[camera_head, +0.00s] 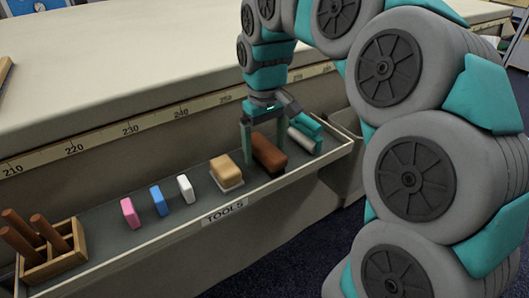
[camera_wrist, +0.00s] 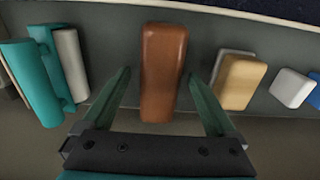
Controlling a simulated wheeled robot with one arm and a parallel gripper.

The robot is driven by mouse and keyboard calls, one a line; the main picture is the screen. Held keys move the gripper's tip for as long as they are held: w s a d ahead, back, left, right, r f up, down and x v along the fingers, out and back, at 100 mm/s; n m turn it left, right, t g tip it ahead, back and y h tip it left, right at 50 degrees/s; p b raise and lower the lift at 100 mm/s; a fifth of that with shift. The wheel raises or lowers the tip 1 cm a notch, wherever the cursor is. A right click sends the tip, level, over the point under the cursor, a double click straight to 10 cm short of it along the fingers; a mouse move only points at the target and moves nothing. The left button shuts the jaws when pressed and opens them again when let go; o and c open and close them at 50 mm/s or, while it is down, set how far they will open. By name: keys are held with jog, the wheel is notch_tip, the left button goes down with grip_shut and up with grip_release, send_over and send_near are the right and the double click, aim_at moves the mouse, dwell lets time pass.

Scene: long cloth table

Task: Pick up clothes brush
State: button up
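A brown block with a darker underside, which looks like the clothes brush (camera_head: 268,155), lies in the long grey tool tray (camera_head: 160,232). In the wrist view the brush (camera_wrist: 163,70) lies lengthwise between my two green fingers, with gaps on both sides. My gripper (camera_head: 264,148) is open and points down over the brush in the head view. In the wrist view my gripper (camera_wrist: 159,80) is empty, its fingers straddling the brush. The finger height relative to the brush is hard to tell.
A tan block on a white base (camera_head: 226,171) sits left of the brush, a teal-and-white roller (camera_head: 304,138) right. White (camera_head: 185,188), blue (camera_head: 159,200) and pink (camera_head: 130,213) blocks follow leftward. A wooden rack (camera_head: 55,265) with brown rods stands at the tray's left end.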

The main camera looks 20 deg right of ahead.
grip_shut()
dwell(0.6)
jog(key=shift+r, duration=0.15)
